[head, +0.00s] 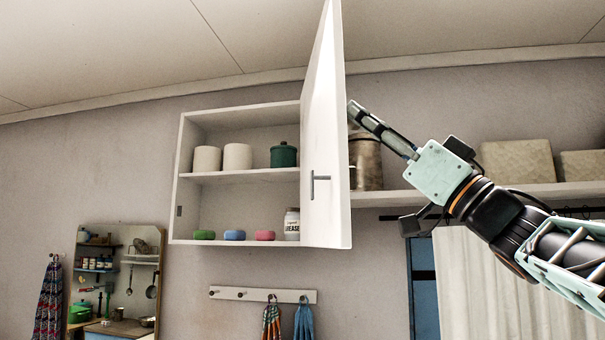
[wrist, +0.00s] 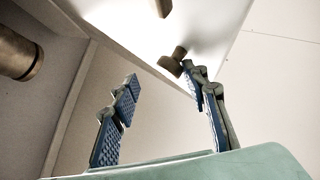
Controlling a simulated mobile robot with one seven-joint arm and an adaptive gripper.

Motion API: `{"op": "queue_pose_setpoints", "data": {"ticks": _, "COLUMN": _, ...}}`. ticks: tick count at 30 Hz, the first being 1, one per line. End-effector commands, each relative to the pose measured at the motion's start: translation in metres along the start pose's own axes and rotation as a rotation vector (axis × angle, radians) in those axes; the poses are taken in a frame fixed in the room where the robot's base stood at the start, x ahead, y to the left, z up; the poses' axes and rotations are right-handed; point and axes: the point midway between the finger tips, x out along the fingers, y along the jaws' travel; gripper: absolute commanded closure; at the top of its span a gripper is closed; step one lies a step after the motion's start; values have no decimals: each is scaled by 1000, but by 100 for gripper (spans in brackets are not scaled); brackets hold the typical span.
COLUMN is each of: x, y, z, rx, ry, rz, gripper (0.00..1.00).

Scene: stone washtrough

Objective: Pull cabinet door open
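The white cabinet (head: 174,205) hangs on the wall in the head view. Its door (head: 325,100) stands wide open, swung out from the cabinet's right side towards the camera. A grey lever handle (head: 315,180) shows on the door face turned to the left. In the wrist view, dark handle parts (wrist: 172,64) stick out from the white door panel (wrist: 120,22). My gripper (head: 360,112) is to the right of the door, above handle height. Its fingers (wrist: 165,92) are apart with nothing held. The right finger is close to a handle part; I cannot tell if they touch.
Jars and a green pot (head: 283,155) stand on the cabinet's upper shelf, with coloured pieces and a white jar (head: 292,224) below. Right of the door, a wall shelf (head: 400,198) holds a tin (head: 366,162) and baskets (head: 517,162). A hook rail (head: 262,294) hangs below.

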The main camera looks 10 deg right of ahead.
Motion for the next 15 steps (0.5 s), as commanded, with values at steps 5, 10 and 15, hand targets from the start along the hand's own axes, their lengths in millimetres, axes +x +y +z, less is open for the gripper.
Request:
{"op": "queue_pose_setpoints", "data": {"ticks": 5, "x": -2, "y": 5, "z": 9, "rx": 1, "ry": -17, "rz": 10, "gripper": 61}}
{"op": "queue_pose_setpoints", "data": {"ticks": 10, "x": -10, "y": 5, "z": 8, "rx": 0, "ry": -15, "rz": 11, "gripper": 61}}
{"op": "queue_pose_setpoints", "data": {"ticks": 15, "x": -40, "y": 3, "z": 4, "rx": 0, "ry": -9, "rz": 10, "gripper": 61}}
